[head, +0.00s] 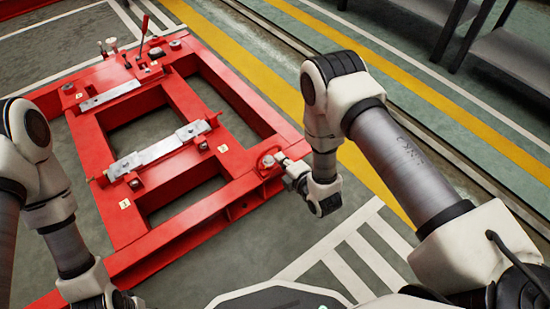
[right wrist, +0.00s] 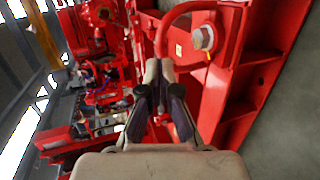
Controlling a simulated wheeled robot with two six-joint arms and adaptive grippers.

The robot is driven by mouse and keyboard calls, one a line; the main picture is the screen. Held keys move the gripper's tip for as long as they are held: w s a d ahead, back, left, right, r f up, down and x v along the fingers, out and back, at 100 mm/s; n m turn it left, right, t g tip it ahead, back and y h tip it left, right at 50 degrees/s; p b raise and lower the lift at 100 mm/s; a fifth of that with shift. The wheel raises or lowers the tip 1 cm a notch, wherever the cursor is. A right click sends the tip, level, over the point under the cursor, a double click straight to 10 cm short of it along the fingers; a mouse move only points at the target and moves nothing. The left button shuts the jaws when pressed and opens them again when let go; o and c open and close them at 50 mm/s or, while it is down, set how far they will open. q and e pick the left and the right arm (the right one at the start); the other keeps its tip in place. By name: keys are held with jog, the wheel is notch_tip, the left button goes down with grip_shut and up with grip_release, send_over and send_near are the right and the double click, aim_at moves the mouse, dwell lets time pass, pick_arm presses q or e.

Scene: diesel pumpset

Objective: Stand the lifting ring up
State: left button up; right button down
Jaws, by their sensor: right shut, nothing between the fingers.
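The lifting ring (head: 267,159) is a red loop at the near right corner of the red frame (head: 198,220). In the right wrist view the ring (right wrist: 185,9) curves as a thick red bar past a silver bolt head (right wrist: 204,38). Whether it lies flat or is tilted I cannot tell for sure. My right gripper (head: 282,160) is at the ring's right side in the head view. In the right wrist view its fingertips (right wrist: 159,70) are together and empty, close to the ring's bar; contact is unclear. My left arm is at lower left, its fingers out of frame.
The frame carries silver plates (head: 160,148) and a red-handled lever (head: 143,35) at its far end. Grey floor with yellow and white lines lies to the right. A grey metal table (head: 510,55) stands at the upper right.

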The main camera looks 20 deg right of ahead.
aim_at(269, 148)
jog(key=b+x, duration=0.1)
jog(key=x, duration=0.3)
jog(key=shift+w+b, duration=0.15)
jog(key=shift+b, duration=0.2)
jog(key=shift+w+a, duration=0.2)
jog(key=shift+w, duration=0.55)
jog(key=shift+p, duration=0.3)
